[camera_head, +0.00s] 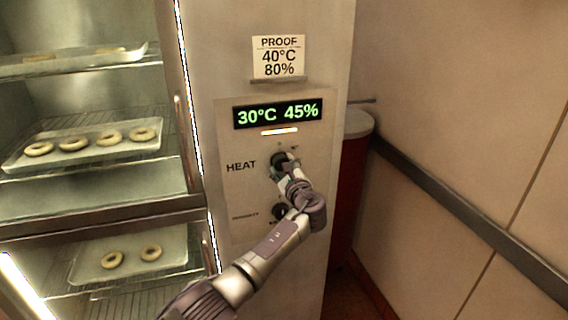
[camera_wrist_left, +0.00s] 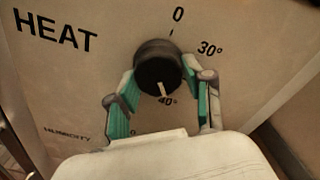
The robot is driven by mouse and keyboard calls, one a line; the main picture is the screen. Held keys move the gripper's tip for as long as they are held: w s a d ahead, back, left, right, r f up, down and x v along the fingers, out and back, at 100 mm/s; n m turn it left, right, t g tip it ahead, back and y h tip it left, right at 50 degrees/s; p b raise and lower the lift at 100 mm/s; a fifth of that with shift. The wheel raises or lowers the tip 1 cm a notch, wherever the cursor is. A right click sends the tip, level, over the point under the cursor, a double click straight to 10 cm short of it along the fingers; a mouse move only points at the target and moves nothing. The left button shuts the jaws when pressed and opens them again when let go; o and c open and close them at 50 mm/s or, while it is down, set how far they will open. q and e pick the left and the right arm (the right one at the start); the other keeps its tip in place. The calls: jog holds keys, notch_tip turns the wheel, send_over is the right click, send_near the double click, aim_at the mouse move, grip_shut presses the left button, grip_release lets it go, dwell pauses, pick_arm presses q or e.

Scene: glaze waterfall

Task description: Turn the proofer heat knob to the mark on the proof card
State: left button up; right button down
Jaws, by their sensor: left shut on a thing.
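The proof card (camera_head: 278,57) on the panel reads 40°C 80%. Below it, the green display (camera_head: 277,113) reads 30°C 45%. The black heat knob (camera_wrist_left: 158,66) sits right of the word HEAT. In the left wrist view its white pointer is directed downward at the 40° label (camera_wrist_left: 168,101); the 30° label (camera_wrist_left: 210,48) is at its upper right. My left gripper (camera_head: 284,166) is shut on the heat knob, with a teal-padded finger on each side. In the head view the gripper partly hides the knob. My right gripper is not in view.
The humidity knob (camera_head: 280,211) is just below, close to my left wrist. The proofer rack at left holds trays (camera_head: 84,160) of dough rings. A beige wall with a dark rail (camera_head: 470,226) is at right, and a red bin-like container (camera_head: 350,180) stands beside the cabinet.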

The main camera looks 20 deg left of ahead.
pick_arm(q)
jog(key=shift+m, duration=0.7)
jog(key=o, duration=1.1)
jog(key=v, duration=1.2)
jog(key=shift+f, duration=0.1)
